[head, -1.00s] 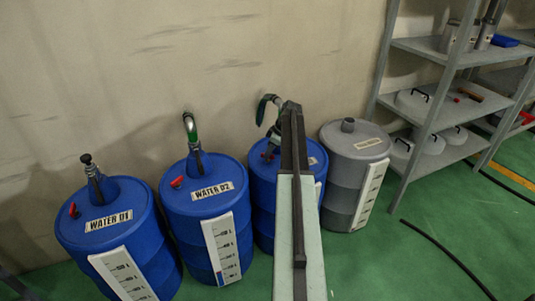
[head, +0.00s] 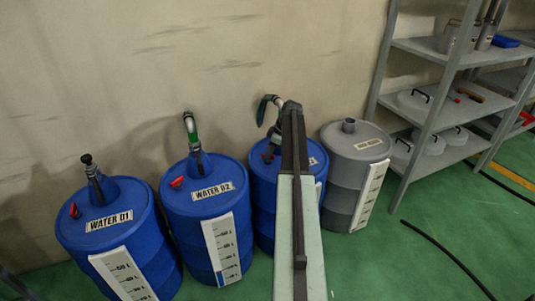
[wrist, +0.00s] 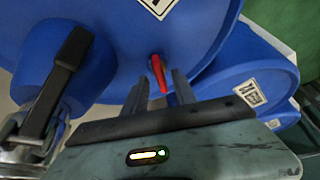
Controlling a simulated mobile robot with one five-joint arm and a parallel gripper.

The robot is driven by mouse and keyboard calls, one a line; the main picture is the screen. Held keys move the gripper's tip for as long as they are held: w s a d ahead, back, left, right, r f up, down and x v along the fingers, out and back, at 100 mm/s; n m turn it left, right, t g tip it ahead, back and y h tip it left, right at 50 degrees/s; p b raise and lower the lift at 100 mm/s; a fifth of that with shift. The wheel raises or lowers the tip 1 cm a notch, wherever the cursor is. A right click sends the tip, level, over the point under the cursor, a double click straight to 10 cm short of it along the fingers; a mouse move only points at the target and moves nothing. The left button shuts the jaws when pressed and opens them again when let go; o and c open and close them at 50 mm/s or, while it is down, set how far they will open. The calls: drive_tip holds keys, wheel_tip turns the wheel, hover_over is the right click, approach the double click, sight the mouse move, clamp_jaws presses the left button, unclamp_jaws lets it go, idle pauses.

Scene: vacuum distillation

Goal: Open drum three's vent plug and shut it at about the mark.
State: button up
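Drum three (head: 262,215) is the third blue drum from the left in the head view. My arm covers much of its front and label. In the wrist view the red plug handle (wrist: 158,74) stands between the fingertips of my gripper (wrist: 157,84). My gripper looks open, with a gap left of the handle. The right finger is close to the handle, and I cannot tell whether it touches. A white level scale stands on the drum's front, mostly hidden by my arm.
The WATER 01 drum (head: 120,235) and WATER 02 drum (head: 203,205) stand left. A grey drum (head: 352,165) stands right, beside a metal shelf (head: 430,115). A black hose (head: 445,255) lies on the green floor.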

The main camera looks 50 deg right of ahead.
drive_tip(key=p+v, duration=0.7)
drive_tip(key=shift+r, duration=0.4)
drive_tip(key=shift+d, duration=0.1)
